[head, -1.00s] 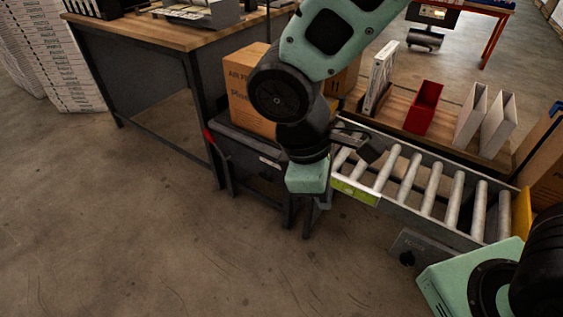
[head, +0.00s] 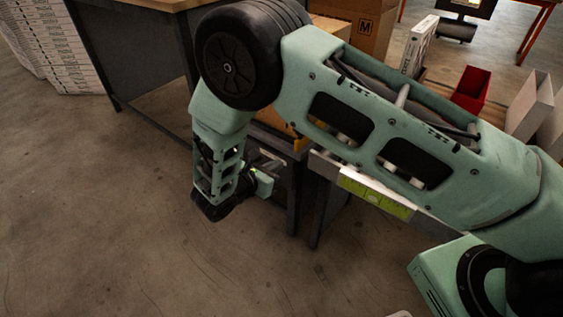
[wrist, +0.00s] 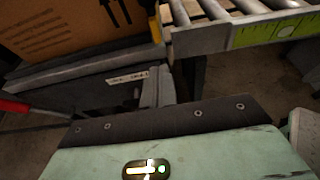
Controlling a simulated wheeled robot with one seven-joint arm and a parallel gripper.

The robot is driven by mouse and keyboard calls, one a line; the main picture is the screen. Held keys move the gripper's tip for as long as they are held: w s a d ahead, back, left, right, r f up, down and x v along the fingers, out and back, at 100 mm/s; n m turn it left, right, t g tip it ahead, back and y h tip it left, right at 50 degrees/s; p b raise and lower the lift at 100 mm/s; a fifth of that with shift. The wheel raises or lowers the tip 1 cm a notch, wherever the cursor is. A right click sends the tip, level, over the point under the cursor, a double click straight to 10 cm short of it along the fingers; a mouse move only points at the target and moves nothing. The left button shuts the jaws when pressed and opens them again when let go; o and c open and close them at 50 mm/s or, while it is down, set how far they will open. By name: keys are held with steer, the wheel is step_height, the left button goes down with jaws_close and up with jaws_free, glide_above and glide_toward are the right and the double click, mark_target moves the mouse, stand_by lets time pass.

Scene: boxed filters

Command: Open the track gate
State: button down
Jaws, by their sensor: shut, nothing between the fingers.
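A narrow yellow upright piece, which I take to be the track gate (wrist: 155,26), stands between the cardboard box and the near end of the roller track (wrist: 235,20) in the wrist view. In the head view a small yellow bit (head: 300,145) shows there, partly behind my arm. My gripper (wrist: 158,88) is shut and empty. In the wrist view its fingers are below the yellow piece, in front of the dark stand; I cannot tell whether they touch anything. In the head view my arm hides most of the track.
A cardboard box (wrist: 75,28) sits on the dark stand (wrist: 90,88), which has a red handle (wrist: 14,106) at its left. A workbench (head: 140,65) stands behind. A red bin (head: 470,88) and white holders (head: 530,103) are at the right. The floor at front left is clear.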

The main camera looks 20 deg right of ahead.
mark_target(300, 153)
steer(key=b+x, duration=0.1)
steer(key=x, duration=0.8)
steer(key=shift+r, duration=0.1)
steer(key=r+p, duration=0.4)
steer(key=r, duration=0.2)
steer(key=d+r+g+y+p, duration=0.1)
steer(key=r+p, duration=0.4)
steer(key=r, duration=0.1)
steer(key=w+r+y+p, duration=0.1)
steer(key=r+p, duration=0.3)
steer(key=r, duration=0.2)
steer(key=shift+w+d+g+p, duration=0.1)
steer(key=shift+d+g+p, duration=0.2)
steer(key=shift+d+g, duration=0.1)
steer(key=shift+d+r, duration=0.15)
steer(key=shift+r, duration=0.15)
